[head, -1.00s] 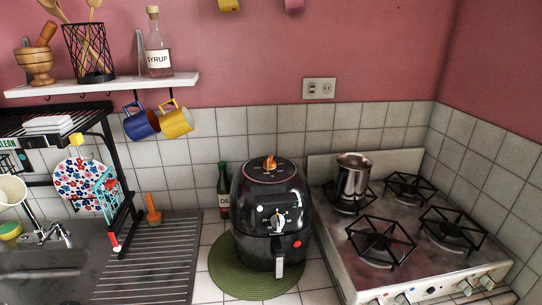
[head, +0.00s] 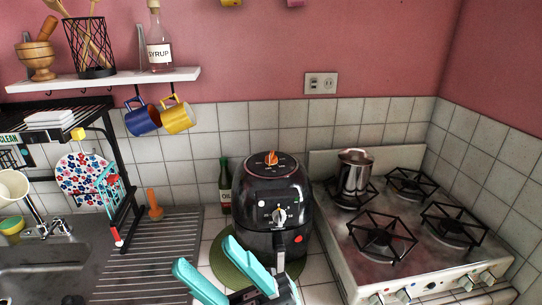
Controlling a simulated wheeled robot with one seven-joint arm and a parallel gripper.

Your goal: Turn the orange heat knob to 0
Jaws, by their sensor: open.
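The orange heat knob (head: 271,158) sits on top of the black air fryer (head: 248,199), inside a round dial with an orange ring. Its markings are too small to read. A second, pale knob (head: 279,215) is on the fryer's front. My gripper (head: 218,270) is at the bottom of the head view, with two teal fingers spread apart and nothing between them. It is in front of and below the fryer, well away from the orange knob, and hides part of the green mat and the fryer's lower front.
The fryer stands on a green round mat (head: 222,262). A dark oil bottle (head: 225,190) is close behind its left side. A stove (head: 400,262) with a metal pot (head: 355,178) is on the right. A sink and dish rack (head: 128,190) are on the left. The air above the fryer is clear.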

